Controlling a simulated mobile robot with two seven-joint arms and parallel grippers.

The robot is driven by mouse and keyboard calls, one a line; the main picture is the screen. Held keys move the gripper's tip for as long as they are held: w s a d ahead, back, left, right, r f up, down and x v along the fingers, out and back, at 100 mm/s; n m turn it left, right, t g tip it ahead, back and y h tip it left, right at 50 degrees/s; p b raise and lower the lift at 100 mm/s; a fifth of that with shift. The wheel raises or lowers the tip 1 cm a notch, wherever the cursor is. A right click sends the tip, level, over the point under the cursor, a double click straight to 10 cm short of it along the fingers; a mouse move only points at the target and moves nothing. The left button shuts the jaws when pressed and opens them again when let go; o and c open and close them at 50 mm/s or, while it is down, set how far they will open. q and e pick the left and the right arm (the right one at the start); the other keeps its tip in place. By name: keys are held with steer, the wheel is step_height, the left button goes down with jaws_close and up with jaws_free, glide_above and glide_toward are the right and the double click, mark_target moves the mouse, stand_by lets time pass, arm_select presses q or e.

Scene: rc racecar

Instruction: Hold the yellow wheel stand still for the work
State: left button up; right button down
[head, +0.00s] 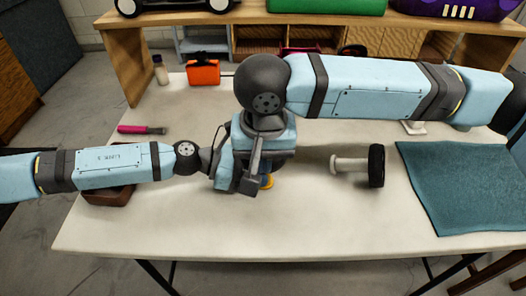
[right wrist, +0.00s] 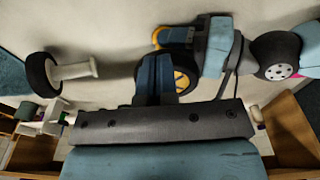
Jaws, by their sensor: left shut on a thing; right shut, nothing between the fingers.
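A yellow wheel stand (head: 267,182) shows only in part on the white table, behind my grippers. In the right wrist view, yellow parts of the stand (right wrist: 157,34) show beside a dark wheel (right wrist: 183,78) with a yellow hub. My left gripper (right wrist: 188,38) comes in from the right of that view and is shut on the stand; its exact contact is partly hidden. My right gripper (right wrist: 155,72) is shut and empty. It overlaps the wheel in that view, and I cannot tell whether they touch.
A black wheel (head: 376,165) on a white axle lies to the right, beside a teal mat (head: 470,185). A pink-handled tool (head: 142,129), an orange box (head: 203,73) and a small bottle (head: 160,70) are at the left.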

step_height(320, 180, up, 12)
steer(key=s, duration=0.1)
steer(key=shift+f, duration=0.2)
steer(key=shift+s, duration=0.1)
arm_select(q)
steer(key=o, duration=0.9)
steer(key=shift+o, duration=0.2)
steer(key=shift+a, duration=0.15)
steer(key=v, duration=1.1)
steer(key=shift+a+r, duration=0.2)
steer(key=shift+a, duration=0.15)
